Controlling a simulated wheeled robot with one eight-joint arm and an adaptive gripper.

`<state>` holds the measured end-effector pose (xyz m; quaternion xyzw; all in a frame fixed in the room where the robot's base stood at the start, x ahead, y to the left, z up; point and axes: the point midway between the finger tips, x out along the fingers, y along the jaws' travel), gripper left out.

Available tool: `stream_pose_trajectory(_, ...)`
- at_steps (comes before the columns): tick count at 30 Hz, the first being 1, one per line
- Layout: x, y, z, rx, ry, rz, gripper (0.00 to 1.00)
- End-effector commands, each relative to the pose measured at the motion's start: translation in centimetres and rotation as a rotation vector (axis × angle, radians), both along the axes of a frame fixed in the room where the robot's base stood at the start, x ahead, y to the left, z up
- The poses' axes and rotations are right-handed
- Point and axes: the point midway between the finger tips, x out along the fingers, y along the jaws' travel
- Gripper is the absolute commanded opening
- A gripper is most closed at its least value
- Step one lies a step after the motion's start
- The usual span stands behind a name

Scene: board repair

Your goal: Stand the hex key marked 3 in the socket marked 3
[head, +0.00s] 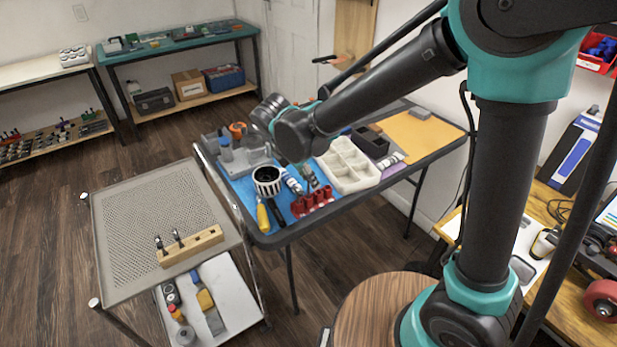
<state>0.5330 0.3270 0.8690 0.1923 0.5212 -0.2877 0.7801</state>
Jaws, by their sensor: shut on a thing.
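A pale wooden block (191,246) lies on the perforated top of the grey cart, at the lower left of the head view. Two small dark pieces, which look like hex keys, stand at its left half: one near the left end (160,244) and one just right of it (178,237). The right half of the block shows small dark spots. No marks can be read at this size. My arm reaches left over the blue-matted table, and its wrist joints are in view. My gripper, and anything in it, cannot be made out; the arm links hide that area.
The perforated cart top (135,225) is mostly bare around the block. The dark table (265,238) right of it is crowded: a ribbed black-and-white cup (267,181), a yellow-handled tool (263,217), a red holder (312,202) and a white compartment tray (348,166). Tools lie on the cart's lower shelf (235,315).

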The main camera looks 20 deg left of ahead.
Motion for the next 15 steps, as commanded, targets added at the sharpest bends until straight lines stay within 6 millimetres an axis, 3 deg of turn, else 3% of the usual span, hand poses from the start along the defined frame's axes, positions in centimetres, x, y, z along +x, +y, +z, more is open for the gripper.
stream_pose_trajectory(15, 0.0, 0.0, -1.2, 0.0, 0.0, 0.0, 0.05)
